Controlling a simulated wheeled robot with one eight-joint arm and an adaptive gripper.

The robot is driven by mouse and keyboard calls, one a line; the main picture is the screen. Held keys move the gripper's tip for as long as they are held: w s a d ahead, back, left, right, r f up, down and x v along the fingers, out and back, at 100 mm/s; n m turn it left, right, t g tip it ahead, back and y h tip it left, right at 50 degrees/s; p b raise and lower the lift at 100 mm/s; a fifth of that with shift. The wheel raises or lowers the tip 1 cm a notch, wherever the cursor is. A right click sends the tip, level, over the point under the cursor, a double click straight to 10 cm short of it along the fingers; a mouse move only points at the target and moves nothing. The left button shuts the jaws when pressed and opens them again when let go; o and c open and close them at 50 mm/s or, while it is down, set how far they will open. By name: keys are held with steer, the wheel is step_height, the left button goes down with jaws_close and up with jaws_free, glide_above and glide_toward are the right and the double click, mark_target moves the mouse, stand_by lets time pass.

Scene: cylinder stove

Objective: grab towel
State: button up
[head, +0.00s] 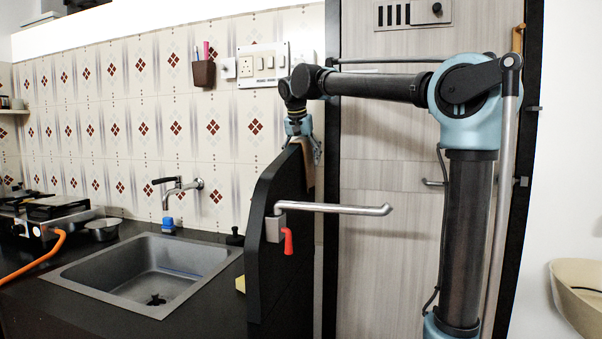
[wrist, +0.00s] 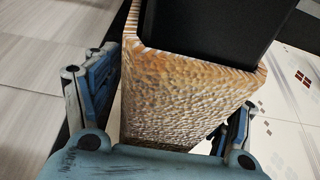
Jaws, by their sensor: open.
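The towel (wrist: 190,90) is an orange-brown, textured cloth with a striped edge, hanging beside the top of the black panel in the wrist view. Only a thin tan strip of the towel (head: 309,172) shows behind the panel in the head view. My gripper (head: 303,143) points down at the top of the panel. In the wrist view my gripper (wrist: 165,105) is open, with one blue finger on each side of the towel. The towel's lower part is hidden. I cannot tell whether the fingers touch it.
The black panel (head: 268,225) stands at the counter's right end. A metal bar (head: 335,208) and a red-handled item (head: 288,241) stick out from it. The sink (head: 150,270) and tap (head: 178,188) are to the left. A wooden door (head: 390,140) stands behind my arm.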

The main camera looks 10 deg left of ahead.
steer(key=shift+f, duration=0.15)
steer(key=c, duration=1)
